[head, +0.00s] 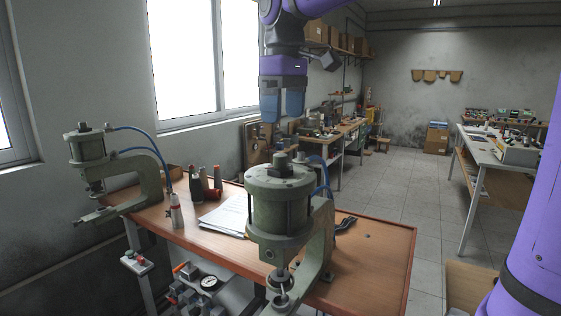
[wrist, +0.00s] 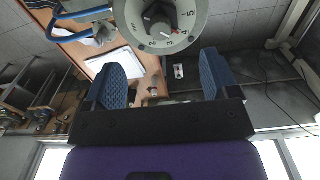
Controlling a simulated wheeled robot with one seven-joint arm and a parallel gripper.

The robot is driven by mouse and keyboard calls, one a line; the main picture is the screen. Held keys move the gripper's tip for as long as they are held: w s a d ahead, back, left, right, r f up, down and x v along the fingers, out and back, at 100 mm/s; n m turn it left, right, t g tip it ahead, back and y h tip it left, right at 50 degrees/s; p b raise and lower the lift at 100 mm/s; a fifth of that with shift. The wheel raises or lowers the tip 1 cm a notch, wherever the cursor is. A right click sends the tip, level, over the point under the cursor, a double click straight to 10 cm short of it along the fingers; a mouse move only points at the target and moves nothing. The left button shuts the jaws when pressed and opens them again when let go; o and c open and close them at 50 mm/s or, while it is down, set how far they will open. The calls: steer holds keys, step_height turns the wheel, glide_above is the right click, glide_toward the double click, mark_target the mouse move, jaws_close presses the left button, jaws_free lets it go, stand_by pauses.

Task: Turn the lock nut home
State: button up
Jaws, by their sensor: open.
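Two green pneumatic presses stand on the wooden bench. The near press (head: 279,205) has a cylinder with a dark nut-like part (head: 281,161) at the centre of its top. The wrist view shows a grey round dial (wrist: 188,24) with 3, 4 and 5 on it and a dark block (wrist: 160,22) in its middle, cut by the top edge. The far press (head: 113,172) stands at the left.
Blue hoses (head: 137,129) loop from the far press. The bench's right end (head: 383,258) is mostly bare, with a dark tool (head: 345,226) beside the near press.

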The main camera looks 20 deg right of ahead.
mark_target(281, 155)
steer(key=shift+w+a, duration=0.15)
steer(key=shift+w, duration=0.15)
step_height(281, 155, down, 11)
steer(key=shift+r, duration=0.2)
steer(key=c, duration=0.9)
